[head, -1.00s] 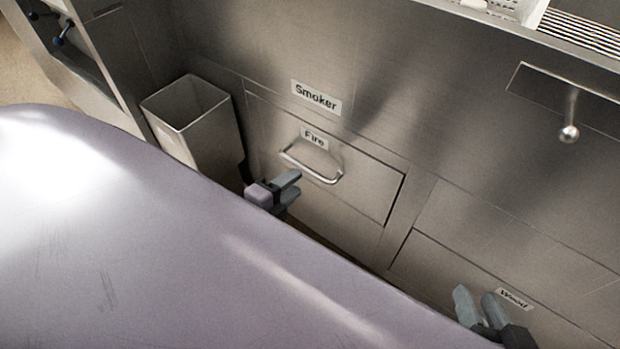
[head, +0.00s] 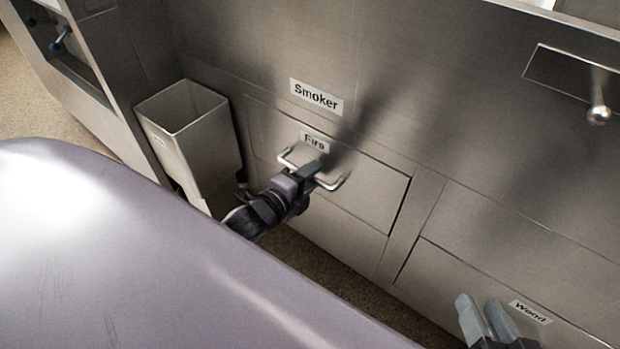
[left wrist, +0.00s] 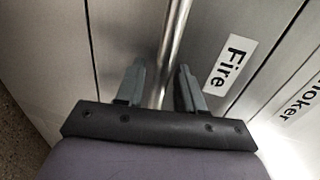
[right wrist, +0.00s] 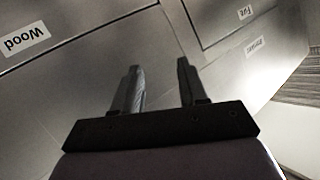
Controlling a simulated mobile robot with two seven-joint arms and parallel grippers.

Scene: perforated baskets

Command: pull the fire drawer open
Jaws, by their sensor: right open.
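The fire drawer (head: 370,205) is a steel front below the "Smoker" label, with a "Fire" label (head: 314,141) at its top. It looks closed. Its bar handle (head: 287,158) is partly hidden by my left gripper (head: 314,177), which is at the handle. In the left wrist view the handle (left wrist: 177,35) runs between the two open fingers of my left gripper (left wrist: 161,72). I cannot tell whether they touch it. My right gripper (head: 482,306) is open and empty by the "Wood" label (head: 530,312); its fingers are apart in the right wrist view (right wrist: 160,70).
A tall steel bin (head: 195,135) stands left of the fire drawer. The wood drawer front (head: 470,265) is to the right. A knobbed lever (head: 599,105) sticks out at the upper right. A strip of floor (head: 330,262) shows in front of the drawers.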

